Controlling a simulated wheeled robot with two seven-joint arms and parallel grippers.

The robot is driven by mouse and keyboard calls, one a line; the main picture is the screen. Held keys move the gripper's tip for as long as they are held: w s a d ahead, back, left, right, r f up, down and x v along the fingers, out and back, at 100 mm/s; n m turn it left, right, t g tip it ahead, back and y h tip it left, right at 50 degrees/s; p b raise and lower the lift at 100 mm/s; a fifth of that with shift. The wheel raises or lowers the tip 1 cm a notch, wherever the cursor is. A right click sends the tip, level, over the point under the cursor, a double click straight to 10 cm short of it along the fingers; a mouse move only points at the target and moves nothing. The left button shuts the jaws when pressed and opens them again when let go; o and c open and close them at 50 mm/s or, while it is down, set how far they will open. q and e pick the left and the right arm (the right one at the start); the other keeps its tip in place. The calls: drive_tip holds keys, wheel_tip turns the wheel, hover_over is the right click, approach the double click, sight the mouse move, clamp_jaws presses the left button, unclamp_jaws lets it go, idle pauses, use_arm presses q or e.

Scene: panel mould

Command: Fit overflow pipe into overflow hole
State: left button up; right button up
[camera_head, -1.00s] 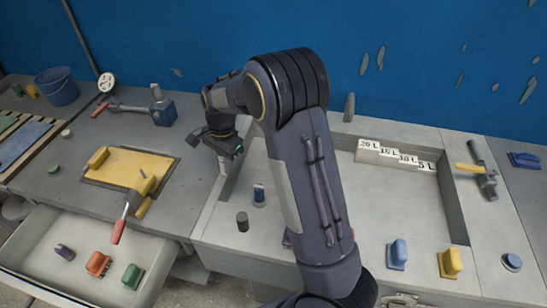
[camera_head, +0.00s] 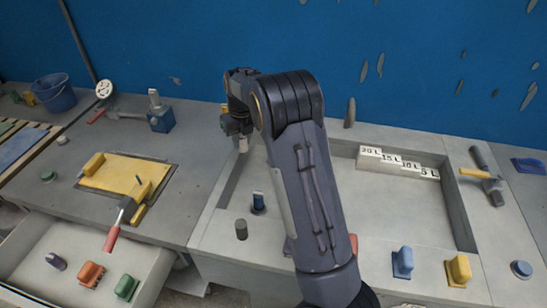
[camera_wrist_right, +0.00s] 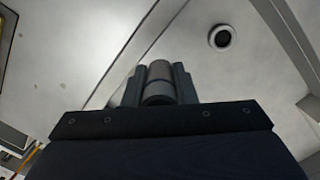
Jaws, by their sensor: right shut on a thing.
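My right gripper (camera_head: 238,130) is shut on a short pale grey pipe (camera_head: 243,145), which hangs below the fingers near the back left corner of the sunken basin (camera_head: 398,205). In the right wrist view the pipe (camera_wrist_right: 158,82) sits between the two dark fingers (camera_wrist_right: 158,88). A round dark opening with a pale rim (camera_wrist_right: 221,37) shows in that view, up and to the right of the pipe and apart from it. I cannot make out this opening in the head view, where my right arm covers part of the basin. My left gripper is not in view.
Stepped white blocks (camera_head: 390,160) with litre labels stand inside the basin. An open drawer (camera_head: 70,262) is front left.

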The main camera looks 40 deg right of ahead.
drive_tip(key=d+f, duration=0.2)
drive_tip(key=d, duration=0.1)
drive_tip(key=d+f+p, duration=0.1)
drive_tip(key=d+f, duration=0.2)
drive_tip(key=d, duration=0.1)
drive_tip(key=d+f, duration=0.3)
drive_tip(key=d, duration=0.1)
drive_tip(key=shift+s+d, duration=0.1)
drive_tip(key=shift+s, duration=0.1)
drive_tip(key=shift+d+f+p, duration=0.15)
drive_tip(key=shift+f+p, duration=0.15)
drive_tip(key=f, duration=0.3)
drive_tip(key=shift+d+f, duration=0.2)
drive_tip(key=shift+d, duration=0.05)
drive_tip(key=shift+f, duration=0.2)
drive_tip(key=o, duration=1)
drive_tip(key=shift+s, duration=0.1)
